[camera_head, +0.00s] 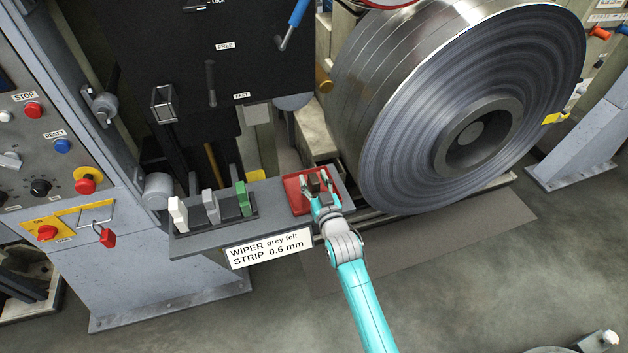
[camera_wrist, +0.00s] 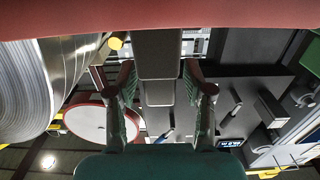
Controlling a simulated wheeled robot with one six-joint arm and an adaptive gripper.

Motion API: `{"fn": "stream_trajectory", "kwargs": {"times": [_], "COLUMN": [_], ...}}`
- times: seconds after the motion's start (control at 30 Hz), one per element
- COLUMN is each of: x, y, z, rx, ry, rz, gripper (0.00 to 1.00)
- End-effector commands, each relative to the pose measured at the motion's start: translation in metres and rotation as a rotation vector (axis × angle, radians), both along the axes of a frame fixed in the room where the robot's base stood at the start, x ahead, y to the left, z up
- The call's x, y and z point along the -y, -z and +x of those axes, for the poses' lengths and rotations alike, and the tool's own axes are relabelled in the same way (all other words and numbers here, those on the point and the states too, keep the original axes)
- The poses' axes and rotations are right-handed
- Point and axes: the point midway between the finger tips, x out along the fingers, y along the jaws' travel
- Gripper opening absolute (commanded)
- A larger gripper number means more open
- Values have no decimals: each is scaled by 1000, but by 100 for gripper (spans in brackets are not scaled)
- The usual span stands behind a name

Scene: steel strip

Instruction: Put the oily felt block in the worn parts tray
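The oily felt block (camera_head: 313,183) looks dark brown and stands upright at the red worn parts tray (camera_head: 297,207) in the head view. My gripper (camera_head: 316,181) reaches over the tray with one finger on each side of the block. In the wrist view the block (camera_wrist: 158,45) shows as a dark grey-brown piece between my fingertips (camera_wrist: 158,72), with narrow gaps at its sides, so the fingers look open around it. The tray (camera_wrist: 160,18) appears there as a red band along the top. The block's foot is hard to make out.
A dark rack left of the tray holds a white block (camera_head: 178,214), a grey block (camera_head: 211,206) and a green block (camera_head: 243,198). A large steel coil (camera_head: 470,110) stands close on the right. A wiper label (camera_head: 268,248) is on the shelf front.

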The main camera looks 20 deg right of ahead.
Motion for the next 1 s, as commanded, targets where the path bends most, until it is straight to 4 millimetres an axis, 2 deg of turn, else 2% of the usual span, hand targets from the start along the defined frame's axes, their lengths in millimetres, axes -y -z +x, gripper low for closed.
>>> {"fn": "stream_trajectory", "kwargs": {"times": [0.27,0.37,0.8,1.0], "x": [0,0,0,0], "y": [-2,-1,-2,-2], "z": [-4,-16,-93,-114], "rx": [-2,-2,-2,0], "ry": [0,0,0,0], "rz": [0,0,0,0], "gripper": [51,51,51,51]}}
